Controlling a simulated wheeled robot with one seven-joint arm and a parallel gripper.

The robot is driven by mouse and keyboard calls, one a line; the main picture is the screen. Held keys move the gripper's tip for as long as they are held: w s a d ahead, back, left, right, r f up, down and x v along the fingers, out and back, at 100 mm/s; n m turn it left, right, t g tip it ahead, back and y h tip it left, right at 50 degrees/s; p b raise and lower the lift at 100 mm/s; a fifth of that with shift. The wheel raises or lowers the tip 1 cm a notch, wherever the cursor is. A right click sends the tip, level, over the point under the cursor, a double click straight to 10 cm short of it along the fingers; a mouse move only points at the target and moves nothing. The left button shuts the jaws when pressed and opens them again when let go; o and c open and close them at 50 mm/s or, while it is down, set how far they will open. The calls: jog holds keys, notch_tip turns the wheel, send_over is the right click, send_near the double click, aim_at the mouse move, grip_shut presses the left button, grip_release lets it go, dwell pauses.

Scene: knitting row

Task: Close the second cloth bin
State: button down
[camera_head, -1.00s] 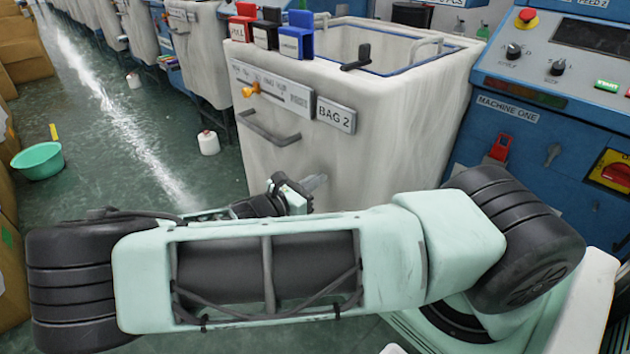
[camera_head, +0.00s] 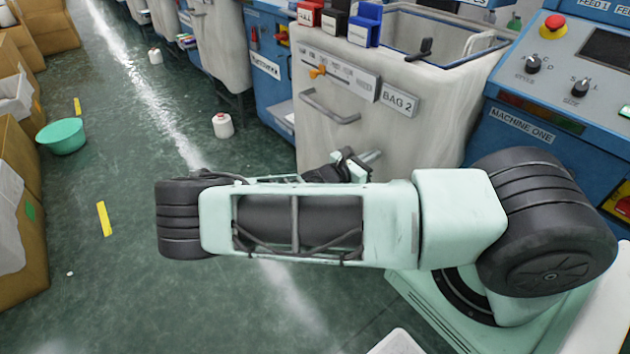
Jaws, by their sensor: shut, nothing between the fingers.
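The pale cloth bin labelled BAG 2 (camera_head: 385,125) stands in the machine row, its top open and its inside rim showing. It sticks out in front of the blue MACHINE ONE unit (camera_head: 525,130). Its front has a grey bar handle (camera_head: 330,112), an orange knob and a label plate. My gripper (camera_head: 374,157) is mostly hidden behind my arm. Its tip shows low in front of the bin's front face, below and right of the handle. It looks shut and empty; I cannot tell whether it touches the bin.
Red, black and blue blocks (camera_head: 336,20) sit on the bin's upper left edge. A green basin (camera_head: 62,137), white bottles (camera_head: 222,125) and yellow strips (camera_head: 103,218) are on the floor. Cardboard boxes (camera_head: 22,220) line the left. The aisle between is open.

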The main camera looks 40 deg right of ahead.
jog(key=d+p, duration=0.2)
jog(key=d, duration=1)
jog(key=shift+w+d, duration=0.15)
jog(key=shift+w, duration=0.05)
jog(key=shift+d+r, duration=0.1)
jog(key=shift+d, duration=0.05)
